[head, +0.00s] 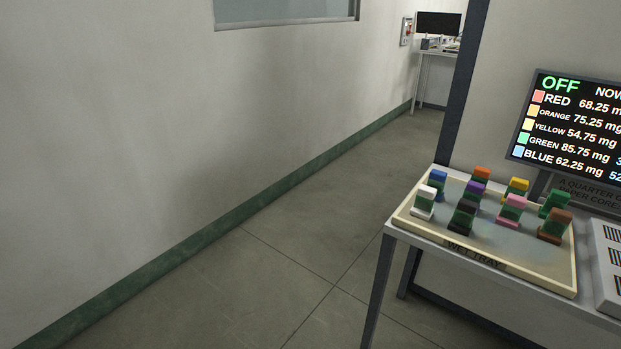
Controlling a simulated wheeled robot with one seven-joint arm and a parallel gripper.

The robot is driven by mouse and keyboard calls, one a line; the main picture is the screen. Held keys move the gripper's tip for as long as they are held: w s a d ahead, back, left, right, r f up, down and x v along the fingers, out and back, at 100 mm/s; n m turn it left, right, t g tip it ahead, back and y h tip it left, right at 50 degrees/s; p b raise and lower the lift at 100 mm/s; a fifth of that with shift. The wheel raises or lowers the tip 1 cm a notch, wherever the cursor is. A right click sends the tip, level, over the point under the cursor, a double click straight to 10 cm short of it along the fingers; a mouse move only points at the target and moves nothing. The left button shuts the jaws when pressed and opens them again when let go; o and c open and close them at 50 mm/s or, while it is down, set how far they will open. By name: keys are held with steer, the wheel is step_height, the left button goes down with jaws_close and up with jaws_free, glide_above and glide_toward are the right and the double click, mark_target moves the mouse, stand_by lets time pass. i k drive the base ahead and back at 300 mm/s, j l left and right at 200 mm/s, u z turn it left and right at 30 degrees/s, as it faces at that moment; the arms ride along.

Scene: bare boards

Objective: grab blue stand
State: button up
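A small stand with a blue top (438,176) and a green middle sits at the back left corner of a cream-rimmed tray (401,217) on the table at the right. A white-topped stand (424,202) is just in front of it and hides its lower part. A purple-topped stand (475,189) is to its right. My gripper is not in the head view.
The tray also holds orange, yellow, pink, black, green and brown stands. A screen (575,125) stands behind it and a pale slotted box (608,265) to its right. Open floor (270,290) lies left of the table, beside a wall.

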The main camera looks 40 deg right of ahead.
mark_target(437, 180)
steer(key=i+j+u, duration=0.15)
steer(key=i, duration=0.55)
steer(key=i+j+u, duration=0.1)
steer(key=i, duration=0.6)
steer(key=i+z, duration=0.25)
steer(key=z, duration=0.15)
steer(key=i+j+z, duration=0.2)
steer(key=z, duration=0.15)
steer(key=i+j+z, duration=0.25)
steer(key=z, duration=0.15)
steer(key=i+j+z, duration=0.2)
steer(key=z, duration=0.2)
steer(key=i+j+z, duration=0.1)
steer(key=j+z, duration=0.3)
steer(key=i+j+z, duration=0.1)
steer(key=z, duration=0.35)
steer(key=j+z, duration=0.4)
steer(key=l, duration=0.3)
